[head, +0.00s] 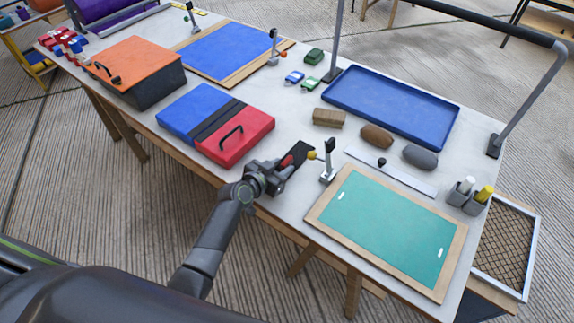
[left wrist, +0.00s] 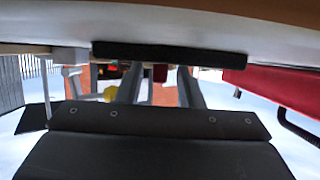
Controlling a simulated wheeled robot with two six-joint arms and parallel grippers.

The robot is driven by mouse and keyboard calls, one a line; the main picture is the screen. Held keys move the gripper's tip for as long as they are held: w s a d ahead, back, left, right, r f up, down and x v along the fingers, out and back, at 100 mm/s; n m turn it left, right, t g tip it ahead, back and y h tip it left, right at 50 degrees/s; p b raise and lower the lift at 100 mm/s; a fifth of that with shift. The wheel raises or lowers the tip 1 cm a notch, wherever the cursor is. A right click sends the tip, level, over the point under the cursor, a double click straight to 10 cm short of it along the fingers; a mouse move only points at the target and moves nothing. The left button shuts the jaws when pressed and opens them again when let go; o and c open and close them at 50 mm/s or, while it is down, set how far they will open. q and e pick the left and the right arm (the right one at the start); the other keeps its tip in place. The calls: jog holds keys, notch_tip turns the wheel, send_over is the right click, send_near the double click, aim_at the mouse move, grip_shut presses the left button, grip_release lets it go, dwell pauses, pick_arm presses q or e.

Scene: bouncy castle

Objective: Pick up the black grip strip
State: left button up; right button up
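A black strip (head: 302,150), which looks like the grip strip, lies on the white table near its front edge, partly hidden behind my left gripper. In the left wrist view a long black bar (left wrist: 170,50) runs across, just past the fingertips. My left gripper (head: 281,169) is low at the front edge of the table, next to the strip. In the left wrist view its two fingers (left wrist: 160,80) stand apart, with no held thing visible between them. I cannot tell whether they touch the strip. My right gripper is not in view.
A toggle clamp (head: 328,162) with a yellow knob stands close right of the gripper. A red and blue folded pad (head: 247,140) lies to the left. A green board (head: 385,225) is at the front right. Two pouches, a brown block and a blue tray (head: 392,104) lie behind.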

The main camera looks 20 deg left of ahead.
pick_arm(q)
grip_shut()
